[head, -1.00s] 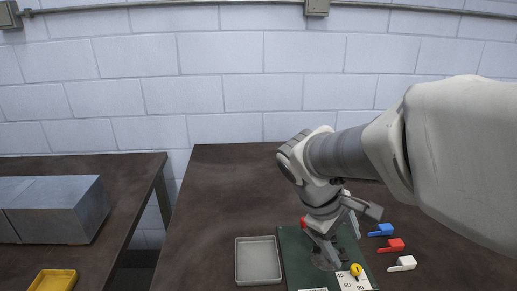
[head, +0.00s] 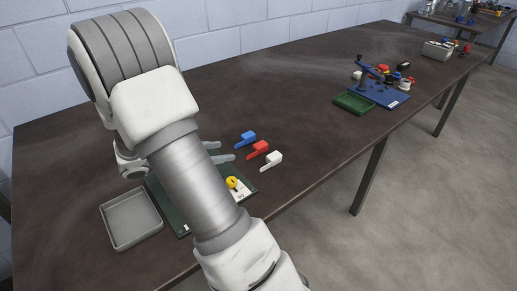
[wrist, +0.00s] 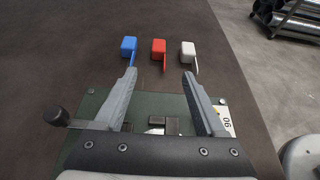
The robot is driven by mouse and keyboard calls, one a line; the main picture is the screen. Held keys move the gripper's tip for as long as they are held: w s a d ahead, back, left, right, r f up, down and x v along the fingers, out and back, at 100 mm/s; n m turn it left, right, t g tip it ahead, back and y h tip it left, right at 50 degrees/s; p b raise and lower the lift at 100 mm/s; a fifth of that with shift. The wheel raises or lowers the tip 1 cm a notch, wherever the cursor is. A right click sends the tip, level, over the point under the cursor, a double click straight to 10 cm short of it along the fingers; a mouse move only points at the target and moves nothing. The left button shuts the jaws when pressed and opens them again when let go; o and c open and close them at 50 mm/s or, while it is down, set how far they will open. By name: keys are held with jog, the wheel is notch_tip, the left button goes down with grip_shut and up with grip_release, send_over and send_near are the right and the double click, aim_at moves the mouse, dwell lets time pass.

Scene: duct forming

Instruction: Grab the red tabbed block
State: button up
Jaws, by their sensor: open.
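The red tabbed block (head: 259,150) lies on the dark table between a blue tabbed block (head: 246,139) and a white tabbed block (head: 272,160). In the wrist view the red block (wrist: 159,48) lies ahead of my gripper (wrist: 158,74), roughly in line with the gap between the fingers, its thin tab pointing toward me. My gripper is open and empty. In the head view the fingers (head: 221,152) show beside the blocks, and my arm hides the rest of the gripper.
The table's front edge runs close to the white block.

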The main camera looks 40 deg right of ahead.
jog(key=b, duration=0.1)
send_near(256, 146)
jog(key=x, duration=0.4)
jog(key=shift+s+d+f, duration=0.2)
jog(key=shift+s, duration=0.05)
jog(key=shift+w+b+x, duration=0.2)
jog(key=shift+b+x, duration=0.6)
jog(key=shift+x, duration=2.3)
jog(key=shift+r, duration=0.1)
grip_shut()
